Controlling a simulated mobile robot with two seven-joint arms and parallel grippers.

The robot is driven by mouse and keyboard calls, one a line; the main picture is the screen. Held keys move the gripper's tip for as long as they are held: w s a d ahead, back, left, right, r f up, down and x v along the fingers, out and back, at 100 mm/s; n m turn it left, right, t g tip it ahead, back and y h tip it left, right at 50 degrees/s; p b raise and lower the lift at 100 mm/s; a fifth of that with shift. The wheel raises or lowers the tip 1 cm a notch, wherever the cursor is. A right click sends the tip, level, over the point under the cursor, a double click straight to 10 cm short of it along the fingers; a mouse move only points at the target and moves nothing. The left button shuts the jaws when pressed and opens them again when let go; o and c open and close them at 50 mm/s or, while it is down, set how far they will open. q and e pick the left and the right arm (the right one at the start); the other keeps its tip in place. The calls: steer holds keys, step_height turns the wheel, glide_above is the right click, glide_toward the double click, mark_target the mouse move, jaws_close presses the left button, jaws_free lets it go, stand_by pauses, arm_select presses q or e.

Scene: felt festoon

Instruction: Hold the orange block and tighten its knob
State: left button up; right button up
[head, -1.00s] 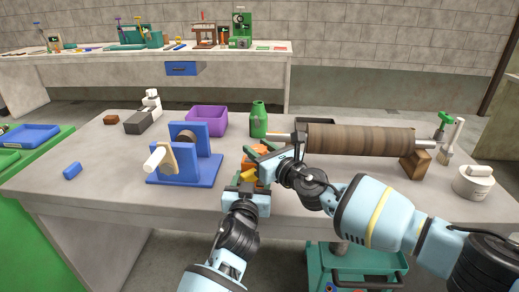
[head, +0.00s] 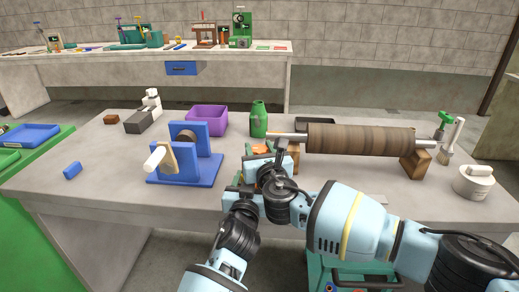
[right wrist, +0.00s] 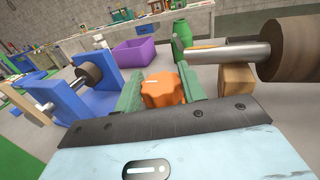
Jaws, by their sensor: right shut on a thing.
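An orange scalloped knob (right wrist: 161,90) sits between the green fingers of my right gripper (right wrist: 157,82) in the right wrist view; the fingers are shut on it. In the head view only a small orange patch (head: 262,148) shows beyond my right gripper (head: 258,158). The rest of the orange block is hidden behind the grippers, and I cannot see how far the knob is turned. My left gripper (head: 238,188) is close below and left of the right one, at the table's front. Its fingers are hidden, so its grip cannot be seen.
A blue stand (head: 203,167) with a crank is left of the grippers. A long brown roller (head: 355,140) on a wooden support (head: 416,163) lies to the right. A green bottle (head: 258,121) and purple bin (head: 207,119) stand behind.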

steer(key=shift+r, duration=0.1)
steer(key=o, duration=1)
steer(key=shift+s, duration=0.1)
steer(key=shift+v, duration=5.95)
